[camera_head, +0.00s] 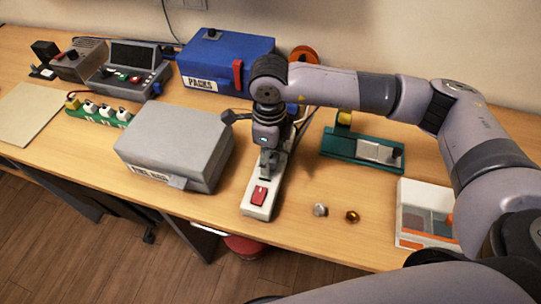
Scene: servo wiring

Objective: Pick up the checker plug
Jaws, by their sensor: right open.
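My right gripper (268,156) points down over the white strip (262,188) with a red switch at its front end. Its jaws are open. A small grey piece shows at the fingertips, just behind the red switch; I cannot tell whether it is the checker plug or part of the gripper. No other thing is clearly the checker plug. A grey device with a dark screen and coloured buttons (130,68) stands at the back left. The gripper and wrist hide the rear part of the strip. My left gripper is not in view.
A grey case (175,145) stands close left of the strip, and a blue PACKS box (225,62) behind. A green fixture (345,150) lies to the right. A silver knob (320,210), a brass knob (352,216) and a white tray (412,238) lie near the front edge.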

